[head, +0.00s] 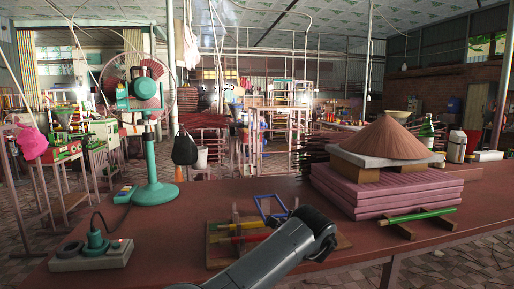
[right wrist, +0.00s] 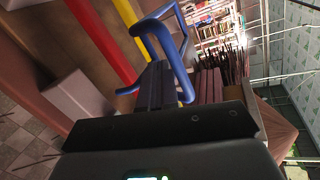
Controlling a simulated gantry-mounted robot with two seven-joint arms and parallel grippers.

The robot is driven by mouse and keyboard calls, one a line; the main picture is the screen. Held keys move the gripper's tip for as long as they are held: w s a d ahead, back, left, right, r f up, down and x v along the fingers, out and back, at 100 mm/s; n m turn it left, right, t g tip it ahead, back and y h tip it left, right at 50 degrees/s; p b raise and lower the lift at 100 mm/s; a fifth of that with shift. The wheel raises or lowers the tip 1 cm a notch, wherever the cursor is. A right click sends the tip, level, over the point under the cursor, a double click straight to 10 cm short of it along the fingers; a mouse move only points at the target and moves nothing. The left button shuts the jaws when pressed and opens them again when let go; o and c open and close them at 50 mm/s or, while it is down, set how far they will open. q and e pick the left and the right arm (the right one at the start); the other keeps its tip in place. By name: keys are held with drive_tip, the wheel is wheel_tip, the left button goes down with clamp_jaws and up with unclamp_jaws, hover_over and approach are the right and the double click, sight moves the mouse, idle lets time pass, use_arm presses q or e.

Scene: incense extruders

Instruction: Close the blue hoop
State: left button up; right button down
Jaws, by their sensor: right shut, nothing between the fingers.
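The blue hoop (head: 271,206) is an open frame raised at a tilt on a wooden rack (head: 220,262) on the table. In the right wrist view the blue hoop (right wrist: 162,28) is large and close, its bars rising beside and past my fingers. My right gripper (right wrist: 159,68) is shut and empty, its two dark fingers side by side near the hoop. I cannot tell whether they touch it. In the head view my right wrist (head: 305,232) is just right of the hoop and hides the fingertips and part of the rack. My left gripper is not in view.
Red and yellow bars (head: 240,238) lie across the rack. Right of it are a pink stack (head: 385,195) with a brown cone (head: 384,138) and a green stick (head: 418,216). A teal fan (head: 155,190) and a grey switch box (head: 92,258) stand left.

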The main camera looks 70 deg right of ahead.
drive_tip(key=shift+f+b, duration=0.3)
drive_tip(key=shift+f, duration=0.2)
